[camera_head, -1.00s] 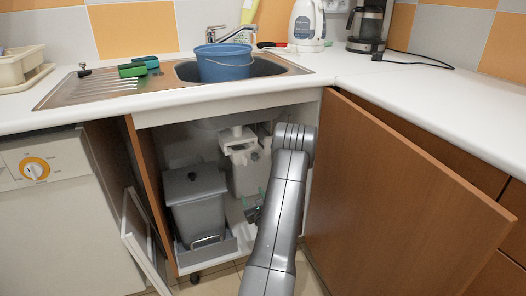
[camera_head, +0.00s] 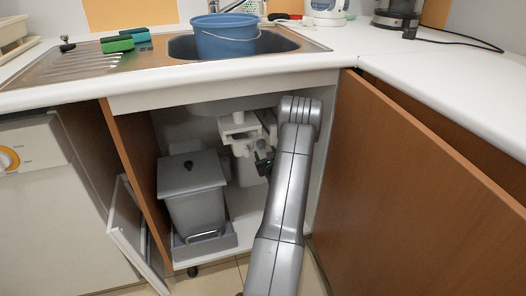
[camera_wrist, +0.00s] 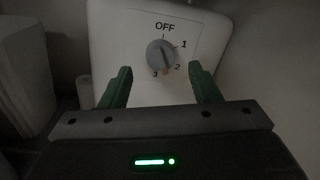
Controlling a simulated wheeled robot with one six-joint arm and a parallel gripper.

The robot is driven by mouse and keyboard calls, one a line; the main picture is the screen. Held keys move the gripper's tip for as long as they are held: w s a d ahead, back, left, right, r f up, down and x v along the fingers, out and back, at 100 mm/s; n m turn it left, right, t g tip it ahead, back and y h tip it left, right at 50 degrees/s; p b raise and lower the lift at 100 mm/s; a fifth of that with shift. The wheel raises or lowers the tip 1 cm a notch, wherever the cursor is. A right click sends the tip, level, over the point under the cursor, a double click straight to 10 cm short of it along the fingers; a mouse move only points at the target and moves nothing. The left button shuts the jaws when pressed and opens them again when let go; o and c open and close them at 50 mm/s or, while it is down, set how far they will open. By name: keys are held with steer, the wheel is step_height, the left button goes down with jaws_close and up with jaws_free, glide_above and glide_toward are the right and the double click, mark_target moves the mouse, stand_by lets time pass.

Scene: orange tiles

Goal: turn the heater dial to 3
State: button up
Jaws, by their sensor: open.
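The heater is a white box under the sink (camera_head: 243,147), partly hidden by my arm in the head view. In the wrist view its white front panel (camera_wrist: 205,35) carries a round grey dial (camera_wrist: 160,53). OFF is printed above the dial, 1 and 2 on its right side, and 3 at its lower left. I cannot clearly tell which mark the dial points to. My gripper (camera_wrist: 160,70) is open, its green fingers apart on the left and right below the dial, with nothing between them. In the head view my gripper (camera_head: 264,163) is small and dark beside the heater.
A grey lidded bin (camera_head: 193,190) stands inside the cabinet on the left. The open brown cabinet door (camera_head: 410,200) lies to the right of my arm, another door (camera_head: 135,180) to the left. A blue bucket (camera_head: 226,38) stands in the sink above.

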mark_target(263, 146)
steer(key=shift+b+x, duration=0.45)
steer(key=shift+x, duration=1.65)
steer(key=shift+c, duration=0.3)
steer(key=c, duration=0.9)
